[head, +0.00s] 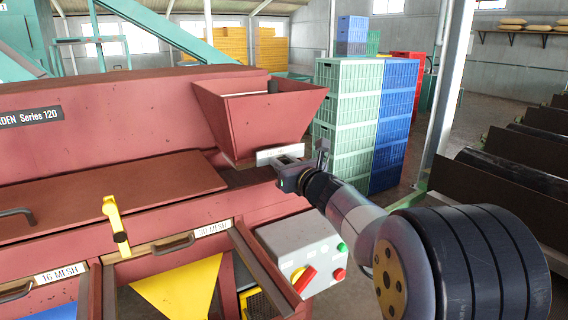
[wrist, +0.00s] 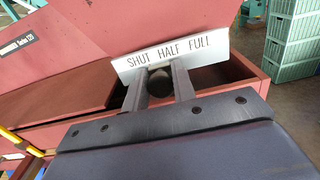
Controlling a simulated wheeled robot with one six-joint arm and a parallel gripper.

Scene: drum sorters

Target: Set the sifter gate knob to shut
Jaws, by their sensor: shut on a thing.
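The sifter gate knob (wrist: 159,86) is a dark round piece below a pale label plate (wrist: 172,56) reading SHUT HALF FULL in the wrist view. My gripper (wrist: 158,84) is shut on the knob, one finger on each side of it. In the wrist view the knob appears below the SHUT and HALF words; its exact setting is hard to tell. In the head view my gripper (head: 290,165) is at the plate (head: 280,153) under the red hopper (head: 262,115); the knob is hidden there by the gripper.
A yellow lever (head: 116,222) stands at the left by the mesh drawers. Green crates (head: 345,120) and blue crates (head: 392,125) are stacked behind. Dark rollers line the right side.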

